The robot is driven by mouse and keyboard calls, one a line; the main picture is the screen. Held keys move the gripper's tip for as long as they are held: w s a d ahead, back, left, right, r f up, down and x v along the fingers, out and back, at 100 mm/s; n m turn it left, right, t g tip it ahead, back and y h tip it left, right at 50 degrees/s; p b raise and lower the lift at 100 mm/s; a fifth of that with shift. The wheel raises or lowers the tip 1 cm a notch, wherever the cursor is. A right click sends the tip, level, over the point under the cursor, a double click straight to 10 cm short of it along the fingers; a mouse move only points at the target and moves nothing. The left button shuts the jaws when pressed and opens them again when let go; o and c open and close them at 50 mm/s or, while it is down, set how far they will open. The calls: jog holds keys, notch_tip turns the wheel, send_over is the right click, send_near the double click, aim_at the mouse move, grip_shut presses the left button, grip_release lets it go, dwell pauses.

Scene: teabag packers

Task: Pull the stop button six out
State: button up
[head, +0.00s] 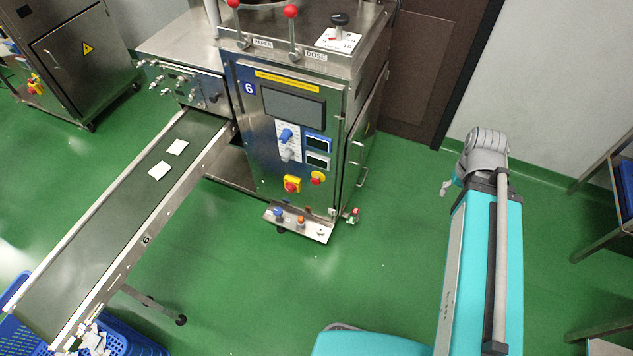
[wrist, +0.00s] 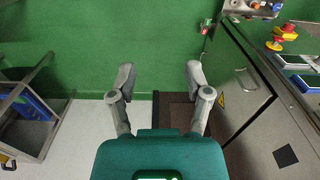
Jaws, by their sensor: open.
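The machine marked 6 (head: 249,88) has two red-and-yellow controls low on its front. One is a red knob on a yellow box (head: 292,184); the other is a round red-and-yellow button (head: 317,178). I cannot tell for certain which is stop button six. In the wrist view, red-and-yellow controls (wrist: 285,32) show at the upper right edge. My gripper (wrist: 159,84) is open and empty, its two grey fingers spread over floor and wall. It is well apart from the machine front. In the head view, my arm stands to the right of the machine.
A conveyor (head: 100,225) with two white packets runs to the lower left, above a blue crate (head: 125,340). Steel racks (head: 610,195) stand at the right. Green floor between is clear.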

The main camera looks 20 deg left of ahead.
jog(key=shift+o, duration=1.1)
jog(key=shift+a+f, duration=0.1)
jog(key=shift+f, duration=0.05)
jog(key=shift+w+a+f+b, duration=0.1)
jog(key=shift+f+b, duration=0.15)
jog(key=shift+b, duration=0.1)
jog(key=w+a+f+t+h+b, duration=0.2)
jog(key=w+a+f+t+b, duration=0.15)
jog(key=a+f+b, duration=0.75)
jog(key=w+a+f+t+h+b, duration=0.2)
jog(key=w+a+f+h+b, duration=0.15)
jog(key=a+f+b, duration=0.7)
jog(key=s+a+f+t+y+b, duration=0.1)
jog(key=a+f+t+b, duration=0.1)
jog(key=a+b, duration=0.5)
jog(key=s+a+f+t+y+b, duration=0.1)
jog(key=a+f+t+b, duration=0.2)
jog(key=a+b, duration=0.4)
jog(key=s+a+f+n+t+y+b, duration=0.1)
jog(key=a+f+t+b, duration=0.2)
jog(key=a+f+b, duration=0.2)
jog(key=a+b, duration=0.3)
jog(key=a, duration=0.2)
jog(key=shift+s+a, duration=0.15)
jog(key=shift+s, duration=0.05)
jog(key=shift+f, duration=0.1)
jog(key=shift+w, duration=0.1)
